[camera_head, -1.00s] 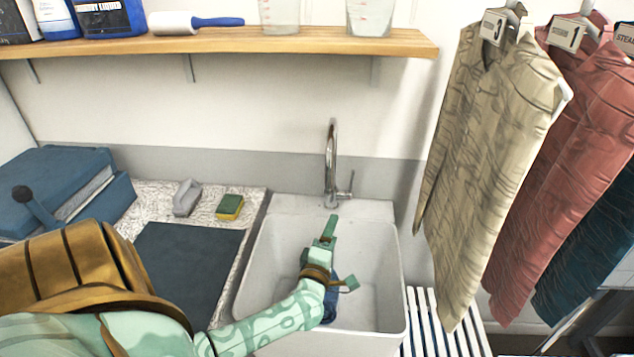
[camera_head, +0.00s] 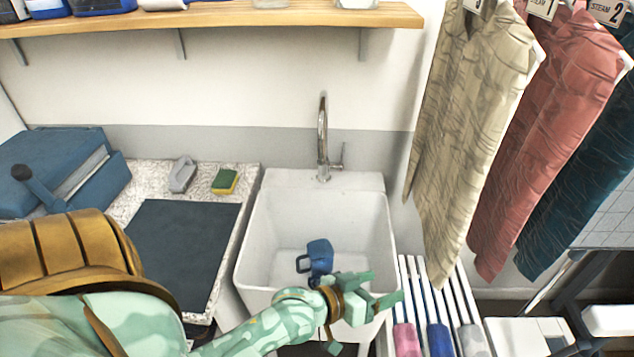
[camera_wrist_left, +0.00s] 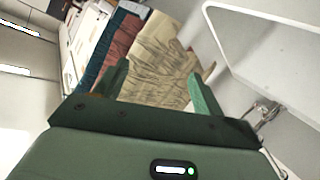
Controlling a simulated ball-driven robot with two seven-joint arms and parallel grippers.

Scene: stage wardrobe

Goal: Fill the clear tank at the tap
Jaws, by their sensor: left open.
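A small dark blue vessel with a loop handle (camera_head: 318,258) sits in the white sink (camera_head: 265,228); I cannot tell whether it is clear or holds water. The chrome tap (camera_head: 323,140) stands at the sink's back edge, with its lever on the right; no stream of water shows. My left gripper (camera_head: 384,288) is open and empty, over the sink's near right rim, in front and to the right of the vessel and apart from it. In the left wrist view its open fingers (camera_wrist_left: 160,88) have nothing between them. My right gripper is out of view.
A sponge (camera_head: 225,181) and grey brush (camera_head: 183,174) lie on the left counter beside a dark mat (camera_head: 180,250). Shirts (camera_head: 470,140) hang at the right above a slatted white rack (camera_head: 440,300). A wooden shelf (camera_head: 220,16) runs above, with partly cut-off containers.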

